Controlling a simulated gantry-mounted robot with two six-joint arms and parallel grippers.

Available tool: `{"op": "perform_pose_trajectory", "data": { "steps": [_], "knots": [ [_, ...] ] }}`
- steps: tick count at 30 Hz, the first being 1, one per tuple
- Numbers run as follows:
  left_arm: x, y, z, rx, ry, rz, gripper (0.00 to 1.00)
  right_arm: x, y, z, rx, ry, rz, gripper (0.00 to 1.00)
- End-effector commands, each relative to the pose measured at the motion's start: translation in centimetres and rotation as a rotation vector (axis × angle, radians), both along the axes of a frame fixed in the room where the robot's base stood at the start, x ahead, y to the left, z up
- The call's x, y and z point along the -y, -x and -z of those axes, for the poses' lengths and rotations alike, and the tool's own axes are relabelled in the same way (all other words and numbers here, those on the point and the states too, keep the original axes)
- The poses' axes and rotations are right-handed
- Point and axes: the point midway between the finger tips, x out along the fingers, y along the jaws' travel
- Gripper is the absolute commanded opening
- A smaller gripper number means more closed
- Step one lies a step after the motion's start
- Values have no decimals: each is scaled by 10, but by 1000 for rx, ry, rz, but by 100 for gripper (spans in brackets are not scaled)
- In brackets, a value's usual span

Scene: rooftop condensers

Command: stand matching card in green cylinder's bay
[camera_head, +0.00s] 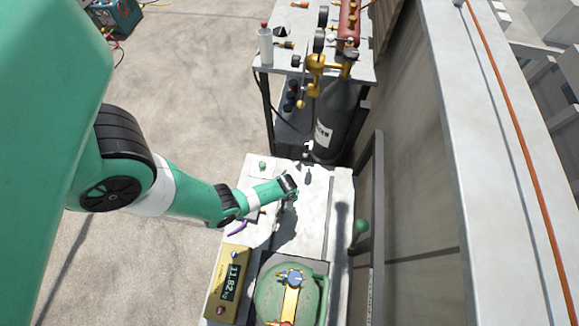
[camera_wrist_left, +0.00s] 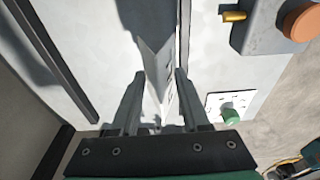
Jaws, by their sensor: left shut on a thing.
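The green cylinder (camera_head: 272,300) stands at the bottom of the head view, with a blue-capped valve and yellow bar on top. My left gripper (camera_head: 290,193) is above the pale bench top (camera_head: 312,225), farther back than the cylinder. In the left wrist view, the gripper (camera_wrist_left: 161,76) is shut on a thin white folded card (camera_wrist_left: 158,62) with dark marks on one face. The card's print is not readable. In the head view, the card is too small to tell from the fingers. I cannot make out the bay's borders. My right gripper is out of view.
A yellow scale readout (camera_head: 231,283) showing 11.82 stands left of the green cylinder. A dark grey cylinder (camera_head: 337,110) stands behind the bench. A small plate with a green knob (camera_head: 262,166) lies at the bench's back left. A wall runs along the right.

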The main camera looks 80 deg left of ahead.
Motion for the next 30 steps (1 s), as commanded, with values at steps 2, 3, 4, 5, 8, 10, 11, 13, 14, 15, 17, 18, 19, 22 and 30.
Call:
{"op": "perform_pose_trajectory", "data": {
  "steps": [2,3,4,5,8,10,11,13,14,15,17,18,19,22,30],
  "knots": [
    [4,-2,5,1,0,1,0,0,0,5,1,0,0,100],
    [4,-2,5,1,0,0,0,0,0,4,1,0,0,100],
    [4,-2,4,0,0,0,0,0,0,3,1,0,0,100],
    [4,-2,4,0,0,0,0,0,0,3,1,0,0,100],
    [9,-3,13,0,0,2,0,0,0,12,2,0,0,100],
    [13,-4,27,0,0,1,0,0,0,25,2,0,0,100],
    [12,-4,33,0,0,0,0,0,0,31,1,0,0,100],
    [12,-4,45,0,0,0,0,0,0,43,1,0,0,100],
    [12,-4,47,0,0,0,0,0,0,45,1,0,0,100],
    [12,-4,48,0,0,0,0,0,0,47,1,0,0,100],
    [12,-4,46,0,0,0,0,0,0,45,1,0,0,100],
    [12,-4,44,0,0,0,0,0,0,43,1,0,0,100],
    [12,-4,44,0,0,0,0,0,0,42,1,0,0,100],
    [12,-4,44,0,0,0,0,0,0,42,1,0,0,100],
    [11,-4,46,0,0,0,59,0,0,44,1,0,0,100]
  ]
}}
